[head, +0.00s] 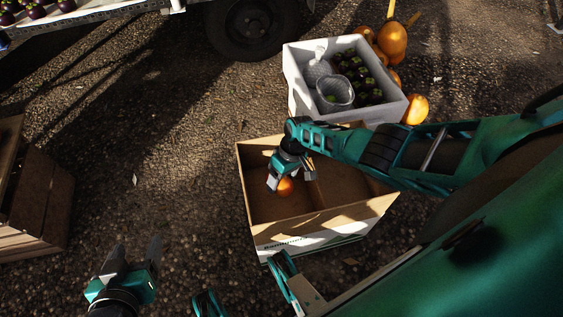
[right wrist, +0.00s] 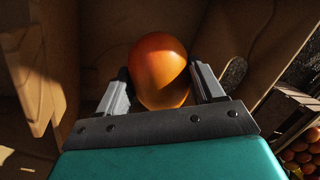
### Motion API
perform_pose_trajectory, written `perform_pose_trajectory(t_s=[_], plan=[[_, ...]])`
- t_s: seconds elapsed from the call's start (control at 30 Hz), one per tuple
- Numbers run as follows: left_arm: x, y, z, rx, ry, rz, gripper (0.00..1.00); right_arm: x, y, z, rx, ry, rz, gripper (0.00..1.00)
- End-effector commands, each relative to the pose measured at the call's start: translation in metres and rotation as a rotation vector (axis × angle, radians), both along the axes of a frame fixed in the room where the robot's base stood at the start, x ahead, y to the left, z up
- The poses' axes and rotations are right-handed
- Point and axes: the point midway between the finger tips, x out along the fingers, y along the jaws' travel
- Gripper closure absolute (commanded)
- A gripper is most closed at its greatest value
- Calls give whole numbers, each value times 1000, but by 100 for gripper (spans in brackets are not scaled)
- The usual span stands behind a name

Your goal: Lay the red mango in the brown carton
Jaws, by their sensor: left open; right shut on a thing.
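The red mango (right wrist: 159,72), orange-red and rounded, is between the two fingers of my right gripper (right wrist: 162,95) in the right wrist view. In the head view the mango (head: 285,187) shows just below the fingertips of my right gripper (head: 279,179), inside the outline of the brown carton (head: 325,229). The carton stands open on the ground with a divider across its middle. The mango is over its left compartment; I cannot tell whether it touches the bottom. My left gripper (head: 138,262) is open and empty, low on the left, away from the carton.
A white crate (head: 297,95) with dark green fruit and netted containers stands behind the carton. Orange pumpkins (head: 391,41) lie beside it. A wooden crate (head: 35,200) is at the left edge. A truck wheel (head: 250,28) is at the back. Gravel left of the carton is mostly clear.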

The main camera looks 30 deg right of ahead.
Motion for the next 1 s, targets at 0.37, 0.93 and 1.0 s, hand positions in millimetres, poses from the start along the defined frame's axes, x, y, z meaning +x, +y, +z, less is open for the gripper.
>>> perform_pose_trajectory(t_s=[0.37, 0.93, 1.0], plan=[[-2, 2, 26, 4, 4, 0, 32, 1, 0, 31, 1, -1, -2, 49], [-2, 1, 65, 3, 3, 1, 32, 1, 0, 71, 1, -1, -2, 49], [-1, 2, 70, 3, -2, 4, 32, 1, 0, 76, 1, -1, -2, 49]])
